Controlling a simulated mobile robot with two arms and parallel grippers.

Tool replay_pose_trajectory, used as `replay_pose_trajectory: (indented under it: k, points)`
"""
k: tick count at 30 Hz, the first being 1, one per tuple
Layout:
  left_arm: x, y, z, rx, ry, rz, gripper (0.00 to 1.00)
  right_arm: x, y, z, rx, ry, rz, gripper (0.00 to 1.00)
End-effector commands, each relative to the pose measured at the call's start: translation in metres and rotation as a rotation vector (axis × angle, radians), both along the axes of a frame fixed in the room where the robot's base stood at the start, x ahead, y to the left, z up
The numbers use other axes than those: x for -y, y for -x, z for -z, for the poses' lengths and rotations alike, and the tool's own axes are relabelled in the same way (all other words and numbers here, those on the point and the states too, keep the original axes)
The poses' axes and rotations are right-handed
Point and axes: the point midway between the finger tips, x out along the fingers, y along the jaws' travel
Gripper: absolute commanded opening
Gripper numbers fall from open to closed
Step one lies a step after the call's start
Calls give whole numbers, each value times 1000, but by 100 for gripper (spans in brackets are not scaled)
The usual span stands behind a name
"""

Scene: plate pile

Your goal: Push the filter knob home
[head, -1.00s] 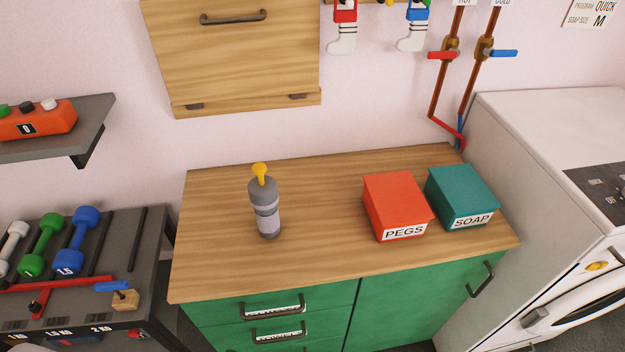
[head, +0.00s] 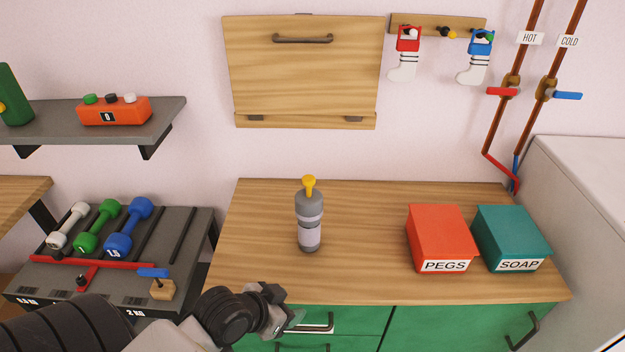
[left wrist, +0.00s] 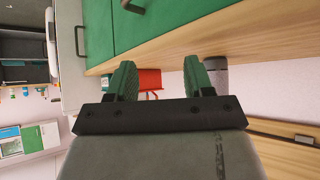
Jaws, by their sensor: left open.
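No filter knob shows clearly in the views now. The white machine (head: 585,190) at the right edge shows only its top and side; its front is out of frame. A grey bottle (head: 309,228) with a yellow top (head: 309,186) stands upright on the wooden counter (head: 370,285). My left gripper (head: 286,312) is at the counter's front edge, in front of the green drawers and left of the middle. In the left wrist view its two fingers (left wrist: 160,78) are apart with nothing between them close up. My right gripper is not in view.
A red PEGS box (head: 440,240) and a teal SOAP box (head: 512,238) stand on the counter's right side. Green drawers (head: 350,325) with dark handles are below. A dumbbell rack (head: 190,225) stands left. Hot and cold pipes (head: 512,80) run up the wall.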

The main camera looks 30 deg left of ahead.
Motion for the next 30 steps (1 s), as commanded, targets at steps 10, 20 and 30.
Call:
replay_pose_trajectory:
  k: [10, 20, 30]
  points:
    - [-62, -61, -110, 507, 116, 4, 52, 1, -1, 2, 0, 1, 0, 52]
    - [-91, -80, -177, 758, 180, -24, 52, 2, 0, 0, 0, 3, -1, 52]
    - [-80, -124, -180, 758, 183, -26, 52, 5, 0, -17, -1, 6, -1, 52]
